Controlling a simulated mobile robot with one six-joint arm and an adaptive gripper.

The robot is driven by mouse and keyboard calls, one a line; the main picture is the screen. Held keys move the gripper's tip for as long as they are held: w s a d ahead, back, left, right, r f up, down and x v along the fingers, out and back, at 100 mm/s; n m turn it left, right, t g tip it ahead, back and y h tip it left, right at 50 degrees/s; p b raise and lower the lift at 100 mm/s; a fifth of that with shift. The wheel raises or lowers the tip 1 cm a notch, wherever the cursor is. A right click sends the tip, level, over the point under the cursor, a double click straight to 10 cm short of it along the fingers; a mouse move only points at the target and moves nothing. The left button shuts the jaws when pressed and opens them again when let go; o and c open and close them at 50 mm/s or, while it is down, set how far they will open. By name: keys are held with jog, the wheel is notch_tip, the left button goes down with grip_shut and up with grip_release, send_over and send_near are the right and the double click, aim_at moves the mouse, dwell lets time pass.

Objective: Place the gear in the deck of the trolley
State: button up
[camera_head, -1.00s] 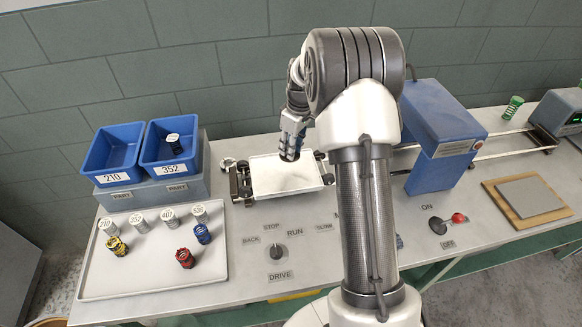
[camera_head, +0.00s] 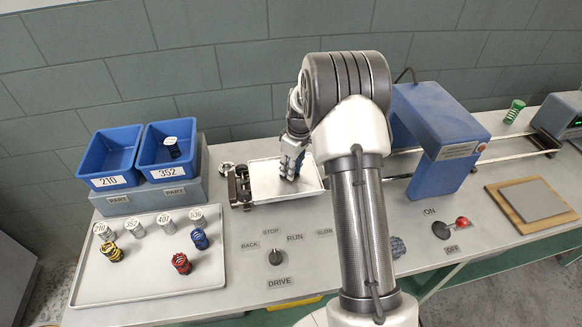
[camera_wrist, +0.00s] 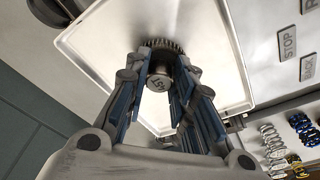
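The gear (camera_wrist: 162,46) shows in the wrist view as a dark toothed disc with a paler marked hub (camera_wrist: 158,82) facing the camera. My gripper (camera_wrist: 162,68) has its fingers on both sides of the hub and appears shut on it. In the head view my gripper (camera_head: 290,172) points down over the trolley's pale, rimmed deck (camera_head: 262,186). The deck also fills much of the wrist view (camera_wrist: 215,75). The gear is low over the deck or touching it; I cannot tell which. My fingers hide most of it in the head view.
The trolley sits on rails (camera_head: 508,150) running right past a blue machine housing (camera_head: 440,130). Blue bins (camera_head: 108,150) and a tray (camera_head: 150,285) of springs and marked cylinders stand left. The drive knob (camera_head: 275,257) is in front. A bluish knobbly part (camera_head: 398,248) is partly hidden by my arm.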

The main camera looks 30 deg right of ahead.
jog(key=o, duration=0.5)
jog(key=shift+c, duration=0.2)
jog(key=s+a+r+m+p, duration=0.1)
jog(key=s+a+r+p, duration=0.15)
jog(key=r, duration=0.75)
jog(key=s+a+r+p, duration=0.1)
jog(key=s+a+r, duration=0.15)
jog(key=r, duration=0.75)
jog(key=s+a+r+m+t, duration=0.1)
jog(key=s+a+r+m, duration=0.1)
jog(key=s+a+r, duration=0.55)
jog(key=s+a+m+t, duration=0.2)
jog(key=s+a, duration=0.2)
jog(key=s, duration=1.7)
jog(key=shift+s+m+h, duration=0.15)
jog(key=shift+m+h, duration=0.25)
jog(key=shift+a, duration=0.1)
